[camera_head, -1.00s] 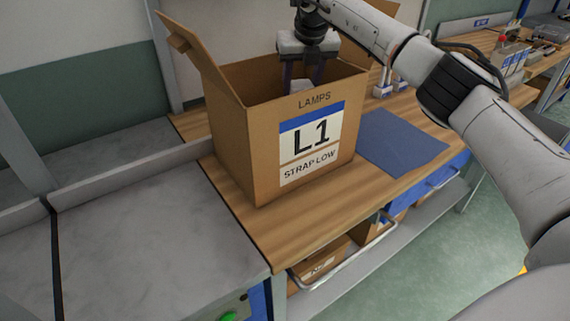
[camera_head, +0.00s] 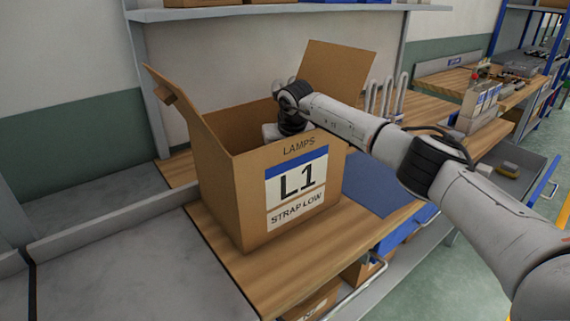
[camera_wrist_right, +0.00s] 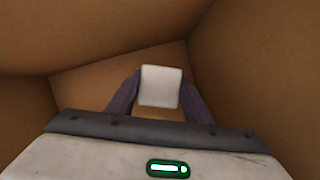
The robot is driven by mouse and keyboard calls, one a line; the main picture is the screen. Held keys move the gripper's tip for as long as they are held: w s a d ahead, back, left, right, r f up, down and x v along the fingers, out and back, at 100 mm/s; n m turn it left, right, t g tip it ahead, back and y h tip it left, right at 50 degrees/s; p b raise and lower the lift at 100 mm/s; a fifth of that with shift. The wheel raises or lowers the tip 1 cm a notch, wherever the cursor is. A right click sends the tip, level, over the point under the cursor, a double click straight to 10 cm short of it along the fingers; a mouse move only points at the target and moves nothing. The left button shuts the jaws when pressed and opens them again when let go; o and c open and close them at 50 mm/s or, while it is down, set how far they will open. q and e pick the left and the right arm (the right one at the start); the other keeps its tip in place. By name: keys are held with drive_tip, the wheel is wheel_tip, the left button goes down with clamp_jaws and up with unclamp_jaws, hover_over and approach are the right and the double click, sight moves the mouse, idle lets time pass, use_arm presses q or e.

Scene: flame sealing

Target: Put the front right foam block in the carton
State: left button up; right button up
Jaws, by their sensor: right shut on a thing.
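The carton (camera_head: 240,195) stands open on the wooden bench, with a label reading LAMPS, L1, STRAP LOW. My right arm reaches over its right wall, and the right gripper is down inside it, its fingers hidden by the front wall in the head view. In the right wrist view my right gripper (camera_wrist_right: 160,95) is shut on a white foam block (camera_wrist_right: 160,86), with brown carton walls around and the carton floor beyond. I cannot tell whether the block touches the floor. My left gripper is not in view.
A blue mat (camera_head: 375,185) lies right of the carton. White looped racks (camera_head: 385,100) stand behind it. The carton's flaps (camera_head: 335,72) stand up at the back and left. A grey conveyor surface (camera_head: 120,255) lies to the left, clear. An open grey drawer (camera_head: 515,165) is at the right.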

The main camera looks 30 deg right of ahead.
drive_tip(key=shift+f, duration=0.6)
drive_tip(key=o, duration=1.1)
drive_tip(key=shift+r, duration=0.35)
drive_tip(key=b+v, duration=0.1)
drive_tip(key=v, duration=1.1)
drive_tip(key=shift+r, duration=0.35)
drive_tip(key=shift+w, duration=0.1)
